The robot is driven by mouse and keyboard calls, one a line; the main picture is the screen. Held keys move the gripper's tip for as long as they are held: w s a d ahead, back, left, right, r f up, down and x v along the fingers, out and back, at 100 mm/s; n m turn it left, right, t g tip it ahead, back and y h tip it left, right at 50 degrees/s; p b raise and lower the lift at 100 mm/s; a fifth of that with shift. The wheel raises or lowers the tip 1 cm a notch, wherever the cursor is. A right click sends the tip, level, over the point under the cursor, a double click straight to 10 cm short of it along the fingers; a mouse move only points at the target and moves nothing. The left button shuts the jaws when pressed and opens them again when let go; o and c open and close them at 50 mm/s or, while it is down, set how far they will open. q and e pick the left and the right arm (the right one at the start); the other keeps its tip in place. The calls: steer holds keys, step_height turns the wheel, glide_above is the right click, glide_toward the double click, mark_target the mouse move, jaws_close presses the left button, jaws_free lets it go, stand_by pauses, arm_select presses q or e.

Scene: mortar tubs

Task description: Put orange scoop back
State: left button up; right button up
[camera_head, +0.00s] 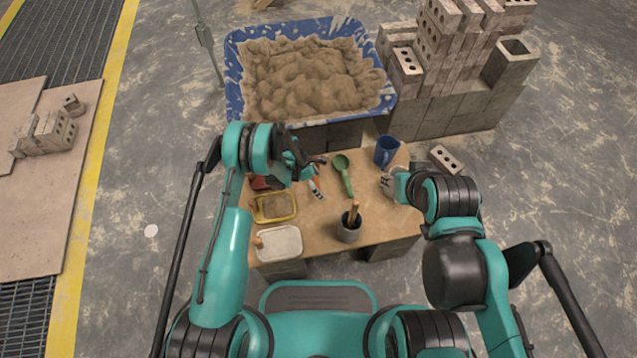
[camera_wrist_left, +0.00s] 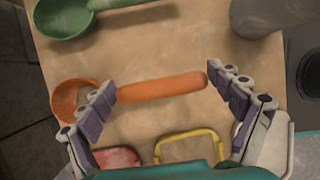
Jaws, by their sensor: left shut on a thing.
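The orange scoop (camera_wrist_left: 160,88) lies across the left wrist view, its round bowl at the left and its handle running right. In the head view my left gripper (camera_head: 312,177) is low over the workbench, left of the green scoop (camera_head: 342,172), and partly covers the orange scoop. I cannot tell whether the scoop is off the bench. My right gripper (camera_head: 389,184) is by the bench's right edge; its jaws are too small to judge.
On the bench (camera_head: 318,232) are a yellow-rimmed tray (camera_head: 275,208), a white tray (camera_head: 280,243), a grey cup (camera_head: 349,231) with a wooden-handled tool and a blue mug (camera_head: 386,150). A blue tub (camera_head: 232,75) of mortar stands behind. Bricks (camera_head: 440,100) are stacked back right.

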arm_select(q)
steer(key=shift+f, duration=0.5)
stand_by(0.3)
steer(key=o, duration=1.6)
steer(key=s+a+r+m+t+y, duration=0.1)
steer(key=a+r+m, duration=0.25)
steer(key=r, duration=0.85)
steer(key=s+a+r+m+t, duration=0.15)
steer(key=a+r, duration=0.25)
steer(key=r, duration=0.7)
steer(key=s+a+r+m+t+y, duration=0.1)
steer(key=a+r+m, duration=0.2)
steer(key=r, duration=0.9)
steer(key=s+a+r+m+t+y, duration=0.1)
steer(key=s+a+r+m, duration=0.1)
steer(key=s, duration=0.4)
steer(key=s+a+r+m+t+y, duration=0.1)
steer(key=s+a+r+m+t, duration=0.1)
steer(key=s+m, duration=0.4)
steer(key=s+a+r+m+t, duration=0.1)
steer(key=s+a+r+m, duration=0.2)
steer(key=s, duration=0.4)
step_height(320, 180, up, 3)
steer(key=shift+a+f+m+y, duration=0.2)
steer(key=shift+m+y, duration=0.2)
steer(key=shift+m, duration=0.4)
